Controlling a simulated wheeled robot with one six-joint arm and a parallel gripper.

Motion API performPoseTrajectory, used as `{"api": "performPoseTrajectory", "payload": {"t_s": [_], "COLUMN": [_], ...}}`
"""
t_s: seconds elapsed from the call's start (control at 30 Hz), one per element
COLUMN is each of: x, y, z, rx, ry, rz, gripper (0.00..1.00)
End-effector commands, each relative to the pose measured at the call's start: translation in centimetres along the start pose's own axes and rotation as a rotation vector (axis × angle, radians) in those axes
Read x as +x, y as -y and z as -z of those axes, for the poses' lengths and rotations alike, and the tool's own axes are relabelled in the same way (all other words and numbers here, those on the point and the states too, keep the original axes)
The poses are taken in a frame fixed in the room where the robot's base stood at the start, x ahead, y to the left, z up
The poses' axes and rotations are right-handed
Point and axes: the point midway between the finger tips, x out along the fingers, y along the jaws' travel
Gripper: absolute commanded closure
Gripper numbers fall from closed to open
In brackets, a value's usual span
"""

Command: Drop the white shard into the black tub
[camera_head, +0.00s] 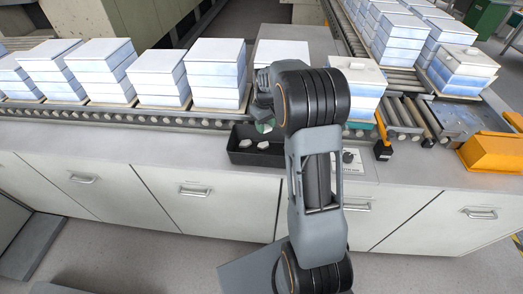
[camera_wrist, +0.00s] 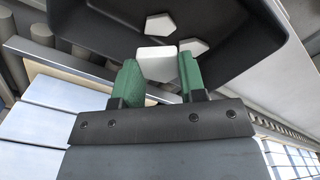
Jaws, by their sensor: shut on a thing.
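In the wrist view my gripper (camera_wrist: 156,82) has green fingers, shut on a white shard (camera_wrist: 157,62) held between their tips. The black tub (camera_wrist: 225,58) lies behind the shard in this view, with two other pale shards (camera_wrist: 161,24) inside it. In the head view the black tub (camera_head: 240,157) stands on the counter, in front of the roller line, with pale pieces in it. My gripper (camera_head: 262,127) is over the tub there, partly hidden by my arm. The held shard cannot be made out clearly in the head view.
Stacks of white-blue blocks (camera_head: 216,75) stand along the roller conveyor (camera_head: 130,115) behind the tub. A yellow-orange housing (camera_head: 494,153) is at the right. The grey counter (camera_head: 130,138) is clear left of the tub. Drawers (camera_head: 195,200) line its front.

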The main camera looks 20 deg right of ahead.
Motion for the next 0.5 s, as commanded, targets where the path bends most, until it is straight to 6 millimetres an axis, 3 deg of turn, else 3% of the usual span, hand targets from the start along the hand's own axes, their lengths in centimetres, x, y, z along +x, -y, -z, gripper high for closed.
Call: {"api": "performPoseTrajectory", "payload": {"t_s": [0.03, 0.2, 0.5], "x": [1.1, 2.6, 2.9], "y": [0.0, 0.1, 0.2], "z": [0.0, 0.0, 0.1], "rx": [0.000, -0.002, -0.005], "ry": [0.001, 0.001, 0.000], "rz": [0.001, 0.001, 0.000], "gripper": [0.85, 0.85, 0.85]}}
